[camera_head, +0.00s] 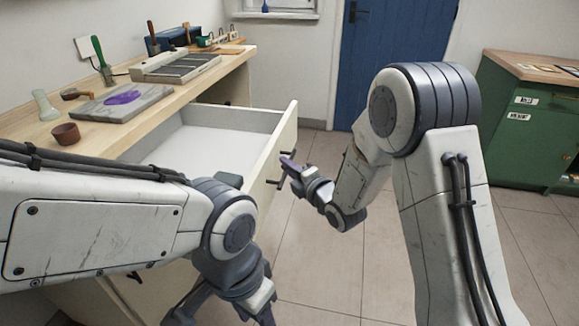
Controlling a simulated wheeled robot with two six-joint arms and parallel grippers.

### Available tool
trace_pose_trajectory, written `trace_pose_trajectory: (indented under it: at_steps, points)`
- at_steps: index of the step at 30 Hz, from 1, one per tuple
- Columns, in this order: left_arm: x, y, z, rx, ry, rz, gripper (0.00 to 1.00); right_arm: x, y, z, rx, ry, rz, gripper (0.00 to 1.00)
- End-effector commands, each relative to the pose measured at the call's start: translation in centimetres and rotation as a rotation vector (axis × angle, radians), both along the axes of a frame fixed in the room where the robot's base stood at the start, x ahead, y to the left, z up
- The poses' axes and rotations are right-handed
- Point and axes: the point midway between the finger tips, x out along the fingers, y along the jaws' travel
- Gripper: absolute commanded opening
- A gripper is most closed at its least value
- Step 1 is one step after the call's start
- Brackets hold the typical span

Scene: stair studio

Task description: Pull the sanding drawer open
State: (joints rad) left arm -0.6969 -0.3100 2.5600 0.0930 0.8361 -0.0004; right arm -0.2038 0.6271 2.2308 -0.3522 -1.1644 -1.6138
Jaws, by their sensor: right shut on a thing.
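A pale drawer (292,130) under the wooden bench is pulled well out, and its white interior looks empty. No label on its front is readable from here. My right gripper (288,168) is at the outer face of the drawer front, shut on a dark drawer handle (286,153). The fingers hide part of this handle. My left gripper (225,309) hangs low at the bottom edge, in front of the bench and apart from the drawer handle. Its fingertips are cut off by the frame, so its opening is unclear.
The bench top (185,98) carries a grey slab (100,106) with a purple patch, a brown cup (66,134), a slotted tray (176,67) and tools. A green cabinet (530,125) with labels stands right. A blue door (385,50) is behind. Tiled floor is clear between.

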Motion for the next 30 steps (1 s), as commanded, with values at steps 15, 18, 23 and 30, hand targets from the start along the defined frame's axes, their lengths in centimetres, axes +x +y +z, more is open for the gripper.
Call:
trace_pose_trajectory:
  at_steps: [15, 18, 23, 30]
  points:
    - [0.0, 0.0, 0.0, 0.000, 0.000, 0.000, 0.50, 0.0, -0.1, -0.1, -0.001, 0.002, 0.000, 0.44]
    - [0.0, 0.0, 0.0, 0.000, 0.000, 0.000, 0.50, -0.1, -0.2, 0.0, -0.001, 0.001, -0.001, 0.44]
    - [0.0, 0.0, 0.0, 0.000, 0.000, 0.000, 0.50, -1.4, -1.0, 0.2, -0.001, 0.002, -0.003, 0.44]
    - [0.0, 0.0, -0.1, 0.000, 0.000, 0.000, 0.50, -5.7, -3.5, 0.8, -0.002, 0.004, -0.004, 0.44]
